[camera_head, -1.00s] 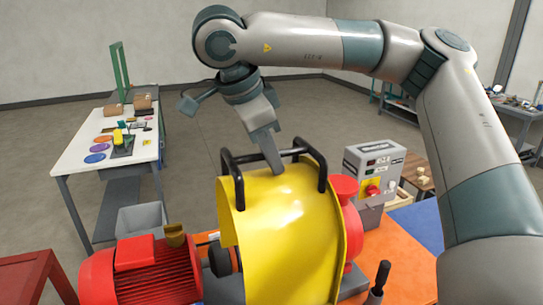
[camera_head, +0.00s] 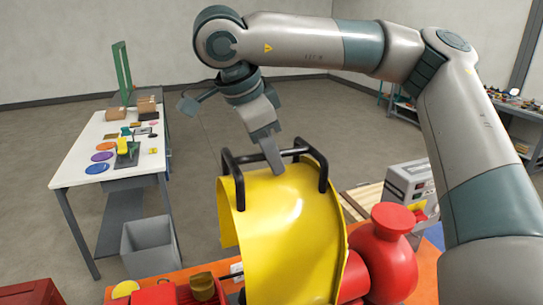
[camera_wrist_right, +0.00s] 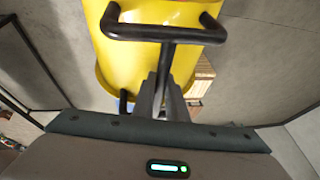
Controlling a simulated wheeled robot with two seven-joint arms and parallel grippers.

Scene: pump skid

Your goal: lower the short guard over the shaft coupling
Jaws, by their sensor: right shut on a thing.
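The short guard (camera_head: 285,235) is a yellow curved sheet with a black handle frame (camera_head: 233,160) on top. My right gripper (camera_head: 272,158) is shut on the frame's crossbar, and the guard hangs from it. In the right wrist view, the fingers (camera_wrist_right: 166,85) grip the black bar (camera_wrist_right: 165,32) above the yellow guard (camera_wrist_right: 150,65). The guard hangs in front of the red pump (camera_head: 383,255) and right of the red motor (camera_head: 165,293). The shaft coupling is hidden or out of frame in the head view. My left gripper is not in view.
A white table (camera_head: 75,172) with small coloured parts stands at the left, with a grey bin (camera_head: 150,250) beside it. A grey control box (camera_head: 408,180) stands behind the pump. The skid has an orange base (camera_head: 425,282). Open floor lies behind the guard.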

